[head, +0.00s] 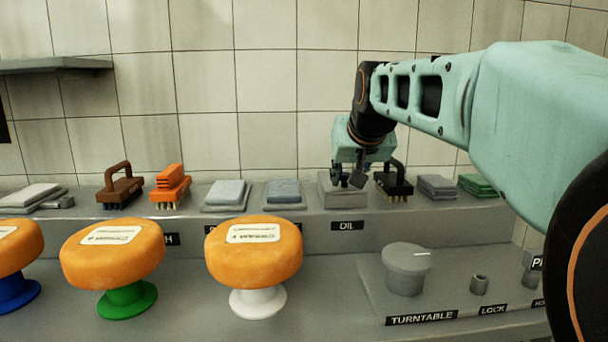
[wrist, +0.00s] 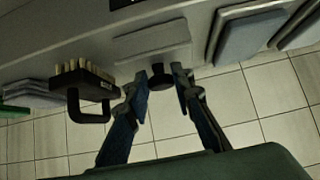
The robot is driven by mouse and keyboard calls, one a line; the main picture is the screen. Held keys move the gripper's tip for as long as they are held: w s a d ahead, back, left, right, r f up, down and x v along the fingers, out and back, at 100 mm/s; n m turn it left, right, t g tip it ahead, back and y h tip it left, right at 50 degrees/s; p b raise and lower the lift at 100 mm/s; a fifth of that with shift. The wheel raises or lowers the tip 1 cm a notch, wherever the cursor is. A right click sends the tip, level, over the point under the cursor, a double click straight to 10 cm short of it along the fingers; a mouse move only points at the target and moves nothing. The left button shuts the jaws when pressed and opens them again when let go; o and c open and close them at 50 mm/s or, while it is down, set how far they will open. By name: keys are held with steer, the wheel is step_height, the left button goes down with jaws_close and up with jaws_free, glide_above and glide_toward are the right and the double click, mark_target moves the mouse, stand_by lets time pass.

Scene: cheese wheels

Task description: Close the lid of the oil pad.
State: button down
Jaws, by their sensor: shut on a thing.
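The oil pad (head: 328,198) is a low grey box on the raised shelf, just behind the "OIL" label (head: 346,226). Its flat grey top also shows in the wrist view (wrist: 150,42). My gripper (head: 348,182) points down over the oil pad in the head view. In the wrist view my gripper (wrist: 159,79) has its two fingers on either side of a small dark round knob (wrist: 160,76) at the pad's wall-side edge, shut on it. My fingers hide part of the pad in the head view, and I cannot tell the lid's angle.
A black-handled brush (head: 394,185) stands close to the right of the pad. A folded blue-grey cloth (head: 284,193) lies to its left. Orange cheese wheels (head: 253,262) on stands and a turntable knob (head: 407,268) are in front. The tiled wall (head: 270,80) is close behind.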

steer(key=shift+s+f, duration=0.15)
steer(key=shift+f, duration=0.5)
steer(key=c, duration=1.7)
jaws_free()
steer(key=shift+r, duration=0.1)
step_height(320, 180, up, 11)
steer(key=shift+f, duration=0.15)
